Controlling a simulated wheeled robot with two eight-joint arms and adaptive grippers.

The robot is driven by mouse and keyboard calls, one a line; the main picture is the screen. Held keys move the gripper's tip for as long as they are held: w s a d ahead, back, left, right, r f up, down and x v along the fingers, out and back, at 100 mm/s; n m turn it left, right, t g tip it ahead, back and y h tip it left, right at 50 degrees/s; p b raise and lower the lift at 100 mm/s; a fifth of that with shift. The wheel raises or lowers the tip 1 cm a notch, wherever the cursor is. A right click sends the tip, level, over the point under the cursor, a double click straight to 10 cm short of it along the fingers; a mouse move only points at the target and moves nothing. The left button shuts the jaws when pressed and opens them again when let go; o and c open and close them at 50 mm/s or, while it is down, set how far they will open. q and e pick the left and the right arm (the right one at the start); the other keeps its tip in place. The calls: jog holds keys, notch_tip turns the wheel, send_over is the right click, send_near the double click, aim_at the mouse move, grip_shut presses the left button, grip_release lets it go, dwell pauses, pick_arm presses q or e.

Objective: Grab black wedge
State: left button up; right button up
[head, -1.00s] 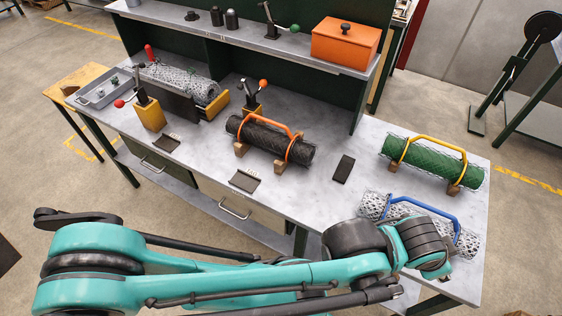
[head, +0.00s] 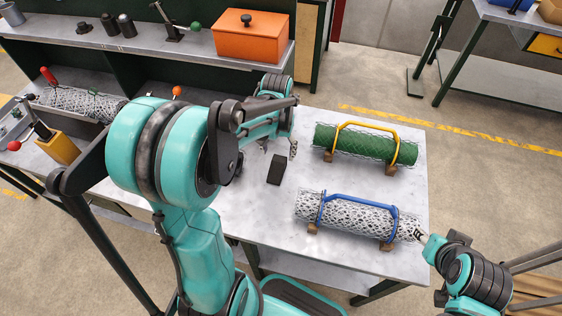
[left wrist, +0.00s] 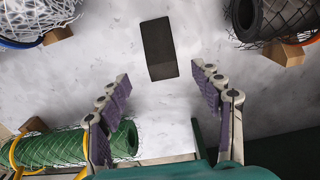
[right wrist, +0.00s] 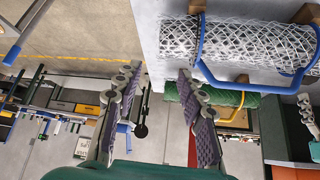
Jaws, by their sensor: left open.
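The black wedge (head: 276,169) lies flat on the grey table, left of the mesh rolls. It also shows in the left wrist view (left wrist: 159,48), ahead of and between the fingertips. My left gripper (head: 279,149) is open and empty above the table just behind the wedge, not touching it as far as I can see. Its spread fingers show in the left wrist view (left wrist: 160,76). My right gripper (head: 420,238) is at the table's right edge, near the blue-handled white mesh roll. Its fingers stand apart with nothing between them in the right wrist view (right wrist: 158,78).
The blue-handled white mesh roll (head: 350,216) and the yellow-handled green roll (head: 365,145) rest on wooden blocks at right. A black roll (left wrist: 275,15) is near the left gripper. An orange box (head: 248,36) stands on the shelf. Table around the wedge is clear.

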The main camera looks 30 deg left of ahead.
aim_at(277, 164)
pick_arm(q)
jog(key=shift+w+a+f, duration=0.1)
jog(key=shift+f, duration=0.3)
notch_tip(277, 164, down, 2)
jog(key=shift+b, duration=0.55)
notch_tip(277, 164, down, 5)
jog(key=b, duration=0.2)
jog(key=shift+f+b, duration=0.15)
jog(key=shift+b, duration=0.2)
jog(key=shift+s, duration=0.2)
jog(key=shift+c, duration=0.4)
jog(key=c, duration=1.3)
